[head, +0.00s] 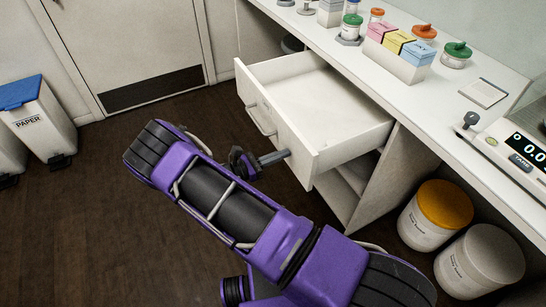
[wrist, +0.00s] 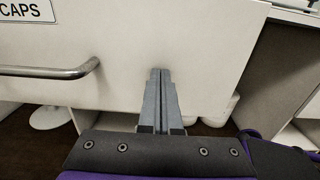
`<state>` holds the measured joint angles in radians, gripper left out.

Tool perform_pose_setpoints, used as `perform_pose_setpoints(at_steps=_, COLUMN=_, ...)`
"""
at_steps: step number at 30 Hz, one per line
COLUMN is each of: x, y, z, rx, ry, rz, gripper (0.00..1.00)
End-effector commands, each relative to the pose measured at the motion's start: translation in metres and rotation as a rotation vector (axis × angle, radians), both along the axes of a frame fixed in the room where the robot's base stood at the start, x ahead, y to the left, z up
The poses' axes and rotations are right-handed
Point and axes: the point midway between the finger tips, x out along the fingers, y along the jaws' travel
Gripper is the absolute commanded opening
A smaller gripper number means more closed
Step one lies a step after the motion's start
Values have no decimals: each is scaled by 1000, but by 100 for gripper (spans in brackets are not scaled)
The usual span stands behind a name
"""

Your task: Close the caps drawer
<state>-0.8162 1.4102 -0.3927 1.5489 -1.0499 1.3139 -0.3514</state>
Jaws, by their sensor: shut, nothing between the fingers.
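The caps drawer (head: 300,158) is pulled out from under the counter in the head view. Its white inside looks empty. In the wrist view its front (wrist: 205,50) fills the upper part, with a CAPS label (wrist: 28,11) at top left and a metal bar handle (wrist: 45,71) at the left. The handle (head: 259,120) also shows in the head view. My gripper (head: 287,154) is shut and empty, pointing at the drawer front to the right of the handle. Its fingertips (wrist: 160,72) are at or very near the panel; I cannot tell whether they touch.
The countertop (head: 395,90) above holds jars, a box of coloured packs (head: 400,52) and a scale (head: 520,150). Two tubs, one orange-lidded (head: 436,215), stand below at the right. A paper bin (head: 40,120) stands at the left. Floor (head: 80,220) at lower left is clear.

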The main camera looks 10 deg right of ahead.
Motion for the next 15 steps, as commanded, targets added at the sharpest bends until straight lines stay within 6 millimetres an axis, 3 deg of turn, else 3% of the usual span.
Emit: perform_pose_setpoints(at_steps=15, x=3, y=-9, z=0, rx=-2, ry=-1, rz=-1, gripper=0)
